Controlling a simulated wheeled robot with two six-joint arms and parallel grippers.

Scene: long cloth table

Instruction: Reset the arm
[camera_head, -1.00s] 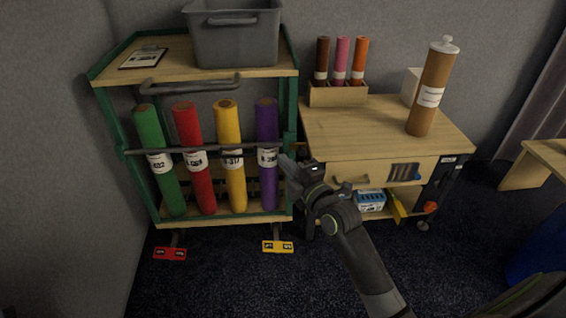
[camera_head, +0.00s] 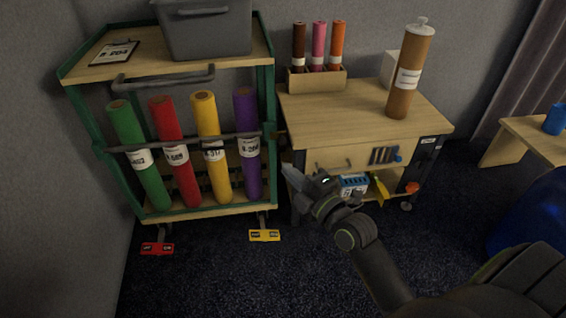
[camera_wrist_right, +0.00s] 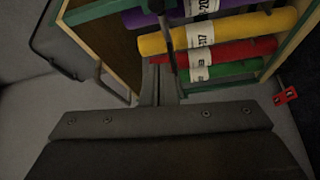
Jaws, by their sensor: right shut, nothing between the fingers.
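My right gripper (camera_head: 290,172) is shut and empty. In the head view it shows in front of the wooden cabinet's left side, just right of the green-framed cart (camera_head: 266,120). My right arm (camera_head: 362,245) comes in from the lower right. In the right wrist view the shut fingers (camera_wrist_right: 160,82) point toward the cart, which looks turned on its side there. The cart holds a green roll (camera_head: 139,160), a red roll (camera_head: 174,155), a yellow roll (camera_head: 212,125) and a purple roll (camera_head: 246,115) upright behind a bar. My left gripper is not in view.
A grey bin (camera_head: 208,35) and a clipboard (camera_head: 114,52) are on the cart top. The wooden cabinet (camera_head: 345,118) bears a brown tube (camera_head: 403,95) and a holder (camera_head: 315,82) with three small rolls. A bench (camera_head: 525,135) stands at right.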

